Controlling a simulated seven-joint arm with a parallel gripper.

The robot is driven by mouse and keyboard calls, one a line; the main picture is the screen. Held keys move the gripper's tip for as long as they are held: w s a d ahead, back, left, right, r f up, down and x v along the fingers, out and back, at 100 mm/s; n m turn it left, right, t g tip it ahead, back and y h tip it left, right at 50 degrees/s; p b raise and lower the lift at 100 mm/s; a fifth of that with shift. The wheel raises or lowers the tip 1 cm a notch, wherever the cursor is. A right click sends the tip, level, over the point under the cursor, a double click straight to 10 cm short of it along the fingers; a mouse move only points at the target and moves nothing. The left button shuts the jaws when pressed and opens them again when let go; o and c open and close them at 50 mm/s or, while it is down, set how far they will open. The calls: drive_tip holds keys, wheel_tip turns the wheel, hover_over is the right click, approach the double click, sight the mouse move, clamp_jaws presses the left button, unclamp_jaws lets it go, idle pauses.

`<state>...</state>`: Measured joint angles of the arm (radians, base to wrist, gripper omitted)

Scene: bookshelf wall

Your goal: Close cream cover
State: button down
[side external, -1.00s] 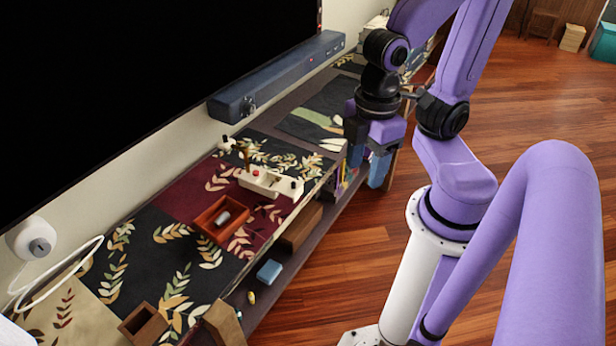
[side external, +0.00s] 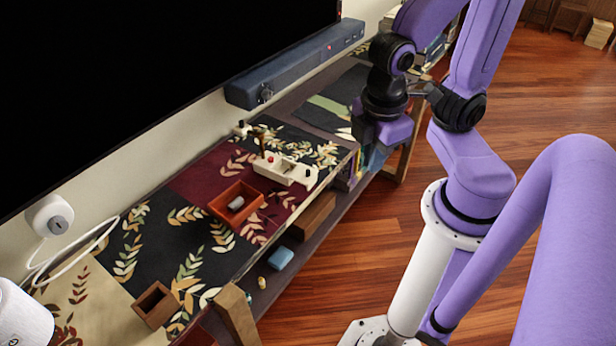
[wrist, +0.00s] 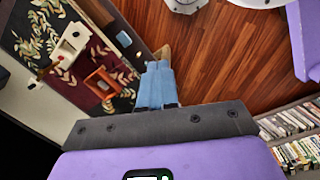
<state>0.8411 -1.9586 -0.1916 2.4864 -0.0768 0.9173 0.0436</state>
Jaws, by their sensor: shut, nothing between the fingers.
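A cream box (side external: 286,170) sits on the patterned shelf top, below the blue-grey bar. Its upper side shows open recesses, a small red spot and a dark knob; I cannot tell which part is the cover. The cream box also shows at the upper left of the wrist view (wrist: 70,45). My gripper (side external: 373,160) is to the right of the box, apart from it, beyond the shelf's front edge. In the wrist view my gripper's blue fingers (wrist: 157,70) are together with nothing between them. The fingers are partly hidden in the side view.
A red-brown tray (side external: 222,212) holding a grey object stands beside the cream box. A small brown box (side external: 155,306) is nearer the camera. A blue block (side external: 281,258) lies on the lower shelf. The screen (side external: 150,80) rises behind. Wooden floor (side external: 350,255) lies in front.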

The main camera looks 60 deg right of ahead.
drive_tip(key=w+f+n+t+h, duration=0.55)
drive_tip(key=w+f+h, duration=0.4)
drive_tip(key=f, duration=0.45)
drive_tip(key=n+t, duration=0.5)
drive_tip(key=n, duration=0.4)
approach(290, 177)
drive_tip(key=shift+y, duration=0.45)
drive_tip(key=d, duration=0.4)
drive_tip(key=s+d, duration=0.1)
drive_tip(key=d, duration=0.2)
drive_tip(key=shift+w+d, duration=0.25)
drive_tip(key=shift+w, duration=0.15)
drive_tip(key=w, duration=0.7)
drive_tip(key=shift+w+a, duration=0.1)
drive_tip(key=shift+a, duration=0.1)
